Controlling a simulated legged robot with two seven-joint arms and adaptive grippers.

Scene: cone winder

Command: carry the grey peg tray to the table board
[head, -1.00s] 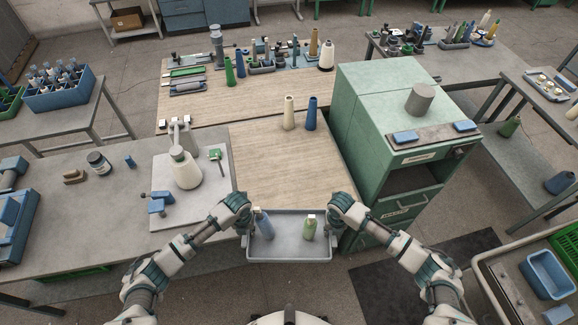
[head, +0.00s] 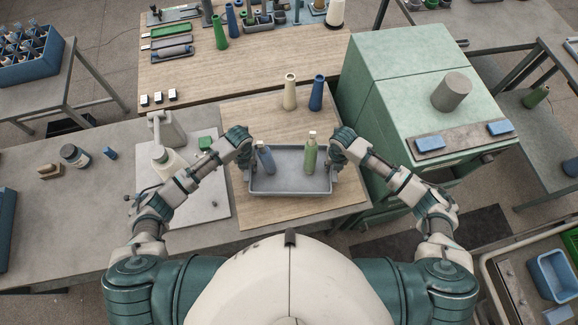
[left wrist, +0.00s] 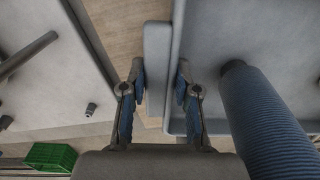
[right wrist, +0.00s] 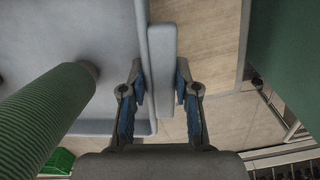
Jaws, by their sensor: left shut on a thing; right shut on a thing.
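The grey peg tray (head: 290,191) is level over the wooden table board (head: 290,213) in the head view; I cannot tell whether it touches the board. A blue cone (head: 266,158) stands in its left part and a green cone (head: 310,155) in its right part. My left gripper (head: 247,163) is shut on the tray's left handle, which shows between the fingers (left wrist: 160,85) in the left wrist view. My right gripper (head: 335,163) is shut on the right handle, seen between the fingers (right wrist: 160,85) in the right wrist view.
A green cabinet (head: 400,120) rises close on the right. A pale plate (head: 205,205) with a winder-like device lies on the left. Bare board shows in front of the tray.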

